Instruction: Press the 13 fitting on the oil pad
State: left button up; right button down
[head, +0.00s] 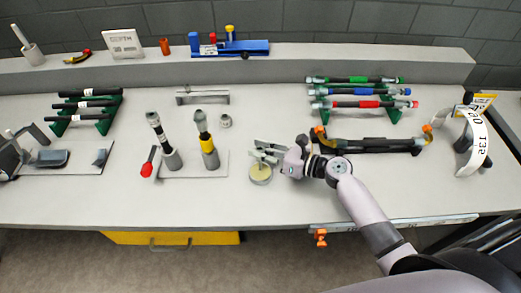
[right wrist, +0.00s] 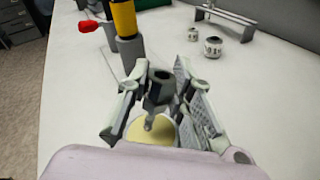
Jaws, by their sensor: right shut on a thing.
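My right gripper (head: 268,151) is over the oil pad (head: 258,180), a round pale-yellow disc near the front of the bench. In the right wrist view my right gripper (right wrist: 157,90) is shut on a dark grey fitting (right wrist: 160,84) with a hollow top and a narrower lower end. The fitting stands roughly upright between the fingers, above the oil pad (right wrist: 165,128). I cannot tell whether its lower end touches the pad. No number is readable on it. My left gripper does not show.
A loose fitting (head: 225,121) stands left of my right gripper; two show in the right wrist view (right wrist: 212,47). Two upright tools, one with a yellow band (head: 206,142), stand further left. A hose rack (head: 362,92) is back right. The front bench edge nearby is clear.

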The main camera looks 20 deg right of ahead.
aim_at(261, 149)
jog(key=shift+f+b, duration=0.5)
jog(key=shift+f, duration=0.15)
dwell(0.7)
jog(key=shift+s+f, duration=0.1)
jog(key=shift+f, duration=0.1)
dwell(1.1)
jog(key=shift+r+p, duration=0.1)
jog(key=shift+p, duration=0.25)
notch_tip(261, 149, up, 7)
jog(key=p, duration=0.7)
jog(key=shift+r+p, duration=0.15)
jog(key=shift+p, duration=0.15)
